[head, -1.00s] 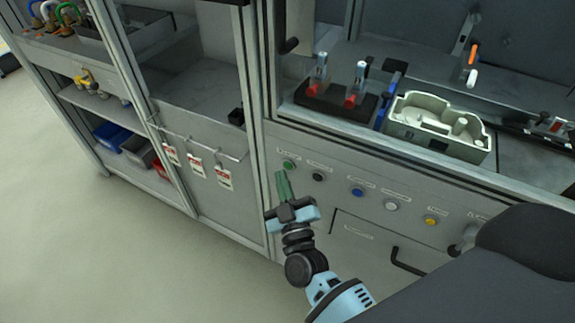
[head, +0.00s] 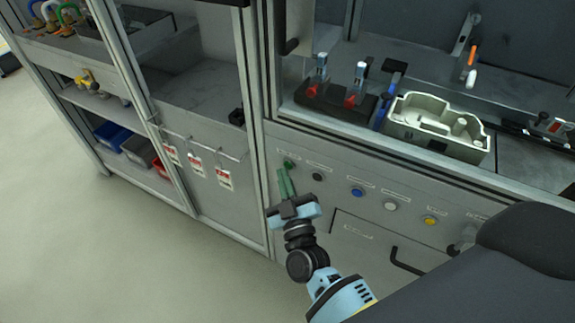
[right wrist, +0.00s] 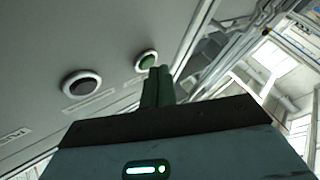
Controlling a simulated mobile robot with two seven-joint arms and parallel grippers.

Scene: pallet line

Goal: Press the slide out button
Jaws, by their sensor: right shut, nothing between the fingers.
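A row of round buttons runs along the grey front panel: green (head: 289,164), black (head: 317,177), blue (head: 357,192), white (head: 390,206) and yellow (head: 430,220). Small labels sit by them, too small to read, so I cannot tell which says slide out. My right gripper (head: 283,171) is shut and empty, its green fingers pointing up at the panel just below the green button. In the right wrist view, the fingertips (right wrist: 159,69) are beside the green button (right wrist: 146,60); contact cannot be told. The black button (right wrist: 81,84) is farther left there. My left gripper is not in view.
Above the panel, a work surface holds a pale green tray (head: 437,146) and a black fixture (head: 336,101) with red parts. A drawer handle (head: 408,262) sticks out below the buttons. A rail with tags (head: 197,164) is at left. Floor is clear at left.

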